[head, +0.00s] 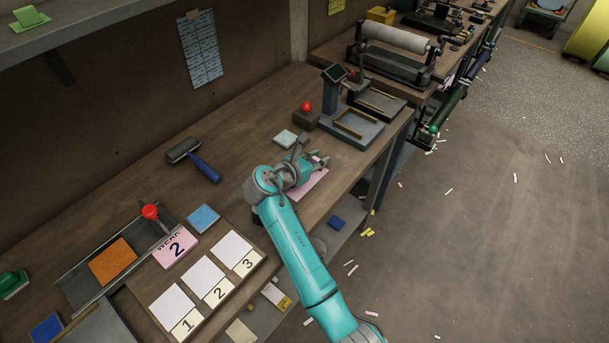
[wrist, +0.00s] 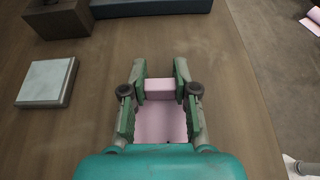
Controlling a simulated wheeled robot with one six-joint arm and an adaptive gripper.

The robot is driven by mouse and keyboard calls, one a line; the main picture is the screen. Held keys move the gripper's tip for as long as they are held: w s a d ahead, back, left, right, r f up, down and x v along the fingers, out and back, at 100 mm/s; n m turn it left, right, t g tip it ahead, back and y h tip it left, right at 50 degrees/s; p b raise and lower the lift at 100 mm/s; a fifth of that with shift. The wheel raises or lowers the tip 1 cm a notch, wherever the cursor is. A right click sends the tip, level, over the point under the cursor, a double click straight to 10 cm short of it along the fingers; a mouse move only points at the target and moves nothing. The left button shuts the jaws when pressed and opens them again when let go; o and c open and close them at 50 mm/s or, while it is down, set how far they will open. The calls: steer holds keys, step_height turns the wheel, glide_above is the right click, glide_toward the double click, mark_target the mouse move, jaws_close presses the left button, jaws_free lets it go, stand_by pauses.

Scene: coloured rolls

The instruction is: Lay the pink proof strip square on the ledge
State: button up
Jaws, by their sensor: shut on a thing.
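My gripper (head: 318,161) is over the bench near its front edge. In the wrist view my gripper (wrist: 160,85) has its two green fingers shut on a raised pink block at the end of the pink proof strip (wrist: 160,123). The rest of the strip extends from the block back toward my wrist. In the head view the pink strip (head: 308,186) shows partly under my gripper. I cannot tell whether it touches the bench. A grey stand with a brass-edged platform (head: 376,138) stands beyond my gripper; I cannot tell whether this is the ledge.
A pale square block (head: 285,137) and a red-knobbed block (head: 306,117) stand left of and behind my gripper.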

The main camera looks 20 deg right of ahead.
stand_by(0.4)
steer(key=shift+r, duration=3.5)
